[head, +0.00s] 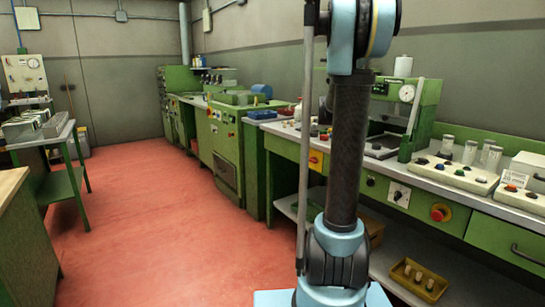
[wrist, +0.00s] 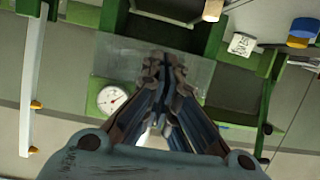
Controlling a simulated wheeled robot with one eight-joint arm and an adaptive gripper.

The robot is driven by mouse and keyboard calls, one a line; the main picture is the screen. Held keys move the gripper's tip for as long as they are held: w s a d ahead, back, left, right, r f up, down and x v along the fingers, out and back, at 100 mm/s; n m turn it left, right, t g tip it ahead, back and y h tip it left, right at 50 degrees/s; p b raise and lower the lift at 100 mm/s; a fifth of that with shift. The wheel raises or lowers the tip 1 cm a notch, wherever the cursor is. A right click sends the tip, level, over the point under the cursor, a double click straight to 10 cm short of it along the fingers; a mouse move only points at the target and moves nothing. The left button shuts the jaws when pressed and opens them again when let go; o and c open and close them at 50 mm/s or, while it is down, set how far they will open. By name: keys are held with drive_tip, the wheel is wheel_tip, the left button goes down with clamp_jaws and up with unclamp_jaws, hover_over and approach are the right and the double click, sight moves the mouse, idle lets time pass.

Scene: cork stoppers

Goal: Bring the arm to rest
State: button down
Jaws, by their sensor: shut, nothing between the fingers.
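My arm, light blue and black, stands upright in the middle of the head view and runs out of the top of the picture. My gripper is outside the head view. In the wrist view my gripper (wrist: 163,65) is shut, its two dark fingers together with nothing between them. Behind it are green machine parts and a round white dial (wrist: 112,98). The fingers touch nothing that I can make out. A yellow tray (head: 405,285) with a few pale cork stoppers (head: 418,277) lies on the lower shelf at right in the head view.
A long green bench (head: 465,213) with a press dial (head: 407,93), glass jars (head: 470,152) and a red button (head: 440,212) runs along the right. Green machines (head: 238,140) stand farther back. A green side table (head: 60,158) stands left. The red floor (head: 150,215) between is clear.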

drive_tip(key=s+a+f+n+g+y, duration=0.1)
drive_tip(key=s+a+f+n+y, duration=0.3)
drive_tip(key=s+a+f, duration=0.4)
drive_tip(key=s+a+f+n+g+y, duration=0.2)
drive_tip(key=s+a+f, duration=0.7)
drive_tip(key=s, duration=1)
drive_tip(key=s+a+f+n+g+y, duration=0.2)
drive_tip(key=s+a+f+n+y, duration=0.3)
drive_tip(key=s+a+f, duration=0.4)
drive_tip(key=s+a+y, duration=0.1)
drive_tip(key=s+a, duration=0.3)
drive_tip(key=s, duration=0.1)
drive_tip(key=shift+s+n, duration=0.2)
drive_tip(key=shift+n, duration=0.1)
